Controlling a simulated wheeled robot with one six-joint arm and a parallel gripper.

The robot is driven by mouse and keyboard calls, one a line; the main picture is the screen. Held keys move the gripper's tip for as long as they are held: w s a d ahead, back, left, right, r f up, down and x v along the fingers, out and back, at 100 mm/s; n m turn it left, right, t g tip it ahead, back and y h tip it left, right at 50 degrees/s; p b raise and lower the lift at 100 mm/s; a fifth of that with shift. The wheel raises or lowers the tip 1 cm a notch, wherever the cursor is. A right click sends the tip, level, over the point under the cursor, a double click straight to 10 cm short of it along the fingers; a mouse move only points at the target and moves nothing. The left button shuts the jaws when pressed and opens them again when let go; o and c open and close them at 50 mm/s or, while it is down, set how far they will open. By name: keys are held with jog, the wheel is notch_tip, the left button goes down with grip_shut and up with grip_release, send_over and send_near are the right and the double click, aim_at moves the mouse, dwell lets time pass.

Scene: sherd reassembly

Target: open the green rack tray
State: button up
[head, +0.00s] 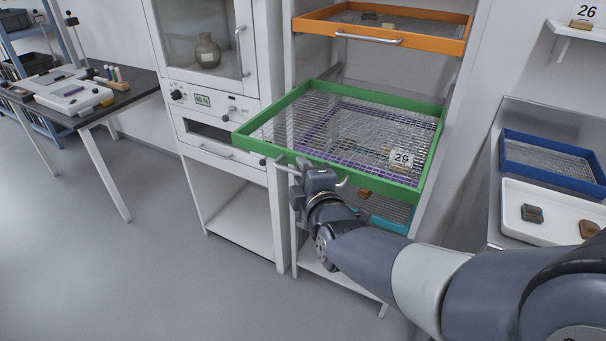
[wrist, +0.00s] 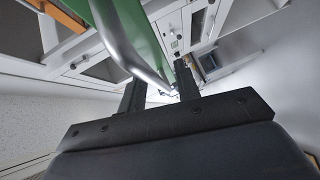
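The green rack tray (head: 257,142) is slid well out of the rack in the head view, with mesh inside and a tag marked 29 (head: 401,158) at its right. Its silver handle (head: 342,182) runs along the front rim. My gripper (head: 308,168) is at the handle's middle and hides part of it. In the wrist view the handle (wrist: 142,66) crosses at the two dark fingers of my gripper (wrist: 161,82), below the green rim (wrist: 130,30). I cannot tell whether the fingers press on the bar or stand apart around it.
An orange tray (head: 455,45) sits above and a teal tray (head: 392,224) below in the rack. A white cabinet (head: 235,175) adjoins on the left. A counter with a blue tray (head: 550,160) and a white tray (head: 515,222) stands at right. The floor at front left is clear.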

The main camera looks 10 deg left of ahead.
jog(key=p+v, duration=0.1)
jog(key=v, duration=0.9)
jog(key=shift+s, duration=0.35)
jog(key=shift+d, duration=0.15)
jog(key=shift+b+x, duration=0.45)
jog(key=shift+x, duration=5)
jog(key=shift+d, duration=0.1)
